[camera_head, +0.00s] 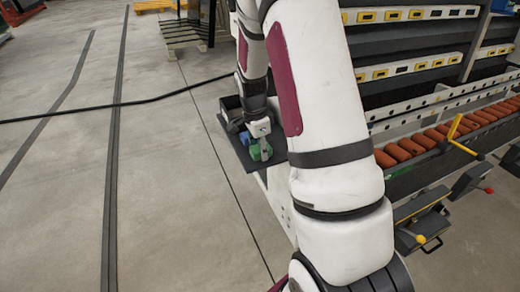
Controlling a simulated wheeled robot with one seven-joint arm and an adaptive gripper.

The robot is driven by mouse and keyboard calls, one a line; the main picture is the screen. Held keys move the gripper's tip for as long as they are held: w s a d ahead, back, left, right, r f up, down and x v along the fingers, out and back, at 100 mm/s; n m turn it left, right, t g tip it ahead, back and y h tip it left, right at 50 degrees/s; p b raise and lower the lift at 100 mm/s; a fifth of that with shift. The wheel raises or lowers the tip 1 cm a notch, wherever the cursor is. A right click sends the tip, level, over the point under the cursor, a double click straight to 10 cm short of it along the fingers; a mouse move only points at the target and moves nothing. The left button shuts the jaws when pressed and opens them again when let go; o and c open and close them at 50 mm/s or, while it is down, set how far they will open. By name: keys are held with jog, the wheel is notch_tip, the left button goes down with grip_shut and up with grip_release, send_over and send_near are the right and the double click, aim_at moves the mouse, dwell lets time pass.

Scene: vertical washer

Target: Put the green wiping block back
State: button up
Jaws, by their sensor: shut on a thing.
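The green wiping block (254,153) is small in the camera_head view, low at the end of my arm, over a dark tray or shelf (237,146). My gripper (264,148) points down and is shut on the green block. The fingers are small and partly cover the block. I cannot tell whether the block touches the dark surface or hangs just above it. My arm hides the right part of this surface.
A dark box-like holder (231,108) stands at the back of the dark surface. A small blue thing (244,138) is beside the gripper. A roller conveyor (430,138) and racks stand on the right. A black cable (130,101) crosses the open floor on the left.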

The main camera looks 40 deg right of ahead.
aim_at(257, 150)
jog(key=shift+f, duration=0.2)
jog(key=o, duration=1.2)
jog(key=s+a+r+n+p, duration=0.15)
jog(key=a+r, duration=0.25)
jog(key=r, duration=0.5)
jog(key=s+a+r+n, duration=0.2)
jog(key=a+r, duration=0.1)
jog(key=r, duration=0.7)
jog(key=s+a+r+n, duration=0.2)
jog(key=s+a+n, duration=0.3)
jog(key=s, duration=0.3)
jog(key=s+a+r+n+t+y, duration=0.1)
jog(key=s+a+r+n, duration=0.1)
jog(key=s+a+n, duration=0.3)
jog(key=s+a+r+n, duration=0.2)
jog(key=s+a+n, duration=0.3)
jog(key=s, duration=0.7)
jog(key=shift+s+r+n+t, duration=0.1)
jog(key=shift+s+n+t, duration=0.1)
jog(key=shift+n, duration=0.5)
jog(key=shift+s+r+n+t, duration=0.1)
jog(key=shift+s+n+t, duration=0.1)
jog(key=shift+n, duration=0.45)
